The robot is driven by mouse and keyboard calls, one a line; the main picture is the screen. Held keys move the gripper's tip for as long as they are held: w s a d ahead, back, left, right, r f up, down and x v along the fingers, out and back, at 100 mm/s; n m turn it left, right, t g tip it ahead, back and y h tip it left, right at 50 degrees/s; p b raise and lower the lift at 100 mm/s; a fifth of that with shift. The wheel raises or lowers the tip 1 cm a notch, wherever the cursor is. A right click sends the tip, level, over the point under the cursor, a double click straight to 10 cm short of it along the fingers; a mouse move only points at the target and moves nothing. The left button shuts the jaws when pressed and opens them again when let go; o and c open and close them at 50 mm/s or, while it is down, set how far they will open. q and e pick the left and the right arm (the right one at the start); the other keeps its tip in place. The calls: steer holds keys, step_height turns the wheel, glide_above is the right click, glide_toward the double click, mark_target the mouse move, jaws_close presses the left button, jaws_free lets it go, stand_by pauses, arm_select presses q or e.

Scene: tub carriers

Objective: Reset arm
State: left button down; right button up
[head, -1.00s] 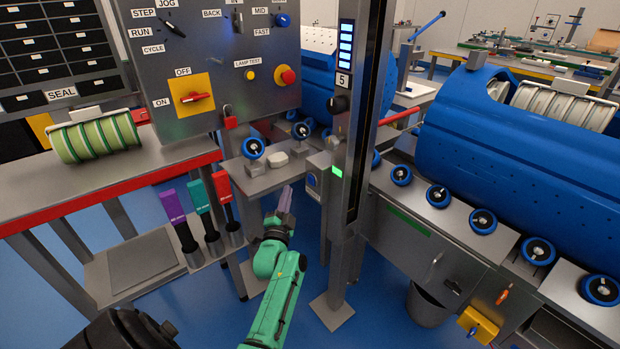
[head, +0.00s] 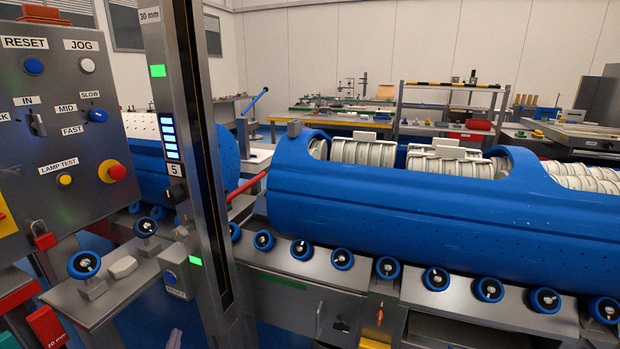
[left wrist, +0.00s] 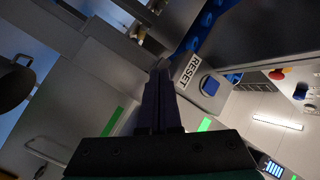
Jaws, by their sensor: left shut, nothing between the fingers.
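My left gripper (head: 174,339) shows only as its purple-grey fingertips at the bottom edge of the head view. In the left wrist view its two fingers (left wrist: 158,98) are shut together with nothing between them. I cannot tell whether the tips touch the box. In the head view a small box with a blue button (head: 170,276) stands left of the post. Another RESET label (head: 25,43) is above a blue knob (head: 33,66) on the control panel. My right gripper is not in view.
A tall metal post (head: 190,130) with a lit blue display stands close in front. A large blue tub (head: 400,215) with white ribbed rolls rests at right above a row of blue rollers (head: 342,259). A red bar (head: 246,186) juts beside the post.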

arm_select(q)
steer(key=s+d+f+g+h+p, duration=0.1)
steer(key=s+d+f+g, duration=0.15)
steer(key=s+f, duration=0.3)
steer(key=s+d+f+n+g+h+p, duration=0.1)
steer(key=s+d+f+g+h, duration=0.1)
steer(key=s+d+f, duration=0.35)
steer(key=s+d+f+g+h+p, duration=0.1)
steer(key=s+f+g, duration=0.15)
steer(key=f, duration=0.55)
steer(key=s+d+f+n+g+p, duration=0.1)
steer(key=s+f+g, duration=0.3)
steer(key=s, duration=1.1)
steer(key=s+d+f+n+g+h+p, duration=0.1)
steer(key=s+f+g, duration=0.3)
steer(key=s, duration=1)
step_height(320, 180, down, 2)
steer(key=shift+s+d+f+n+p, duration=0.15)
steer(key=shift+s+d+n+p, duration=0.15)
steer(key=shift+s+d+n, duration=0.15)
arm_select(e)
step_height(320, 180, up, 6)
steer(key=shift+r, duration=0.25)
